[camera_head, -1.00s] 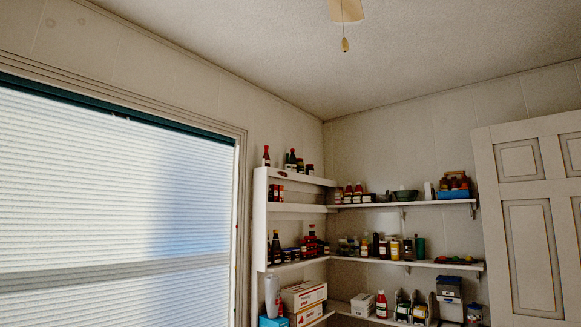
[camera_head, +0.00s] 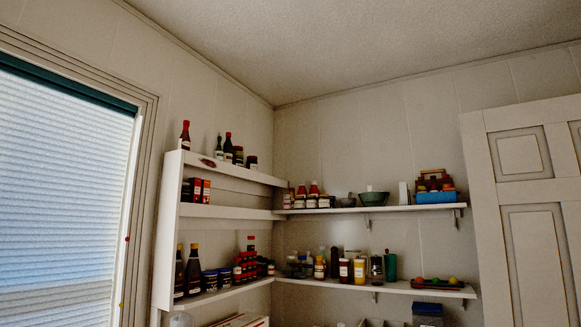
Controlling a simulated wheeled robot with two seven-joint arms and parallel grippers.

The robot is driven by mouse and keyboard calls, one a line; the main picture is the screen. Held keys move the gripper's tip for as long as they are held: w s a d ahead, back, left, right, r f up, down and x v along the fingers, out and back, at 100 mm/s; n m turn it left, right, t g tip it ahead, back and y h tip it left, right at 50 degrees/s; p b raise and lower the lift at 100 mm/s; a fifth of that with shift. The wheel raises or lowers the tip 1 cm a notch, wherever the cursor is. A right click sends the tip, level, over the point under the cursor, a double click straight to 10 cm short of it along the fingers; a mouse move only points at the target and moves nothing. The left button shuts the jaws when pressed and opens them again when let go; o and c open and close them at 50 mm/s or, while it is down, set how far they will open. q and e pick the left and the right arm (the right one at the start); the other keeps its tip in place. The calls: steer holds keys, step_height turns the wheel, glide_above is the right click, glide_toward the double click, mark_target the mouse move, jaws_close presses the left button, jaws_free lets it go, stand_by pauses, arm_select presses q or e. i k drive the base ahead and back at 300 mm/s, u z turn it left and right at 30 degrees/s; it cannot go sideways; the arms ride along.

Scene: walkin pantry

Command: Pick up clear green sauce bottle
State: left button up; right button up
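I cannot tell for sure which item is the clear green sauce bottle. All are small and some way off. Neither of my grippers shows in the head view.
The white left shelf unit (camera_head: 170,232) also holds a red-capped bottle (camera_head: 185,136), dark bottles (camera_head: 194,270) and several jars. The upper right shelf (camera_head: 420,208) carries bowls and a blue crate (camera_head: 436,197). A panelled door (camera_head: 520,215) stands at the right, a blinded window (camera_head: 62,200) at the left.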

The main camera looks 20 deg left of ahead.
mark_target(219, 151)
steer(key=u, duration=0.05)
steer(key=i, duration=2.05)
steer(key=u, duration=0.4)
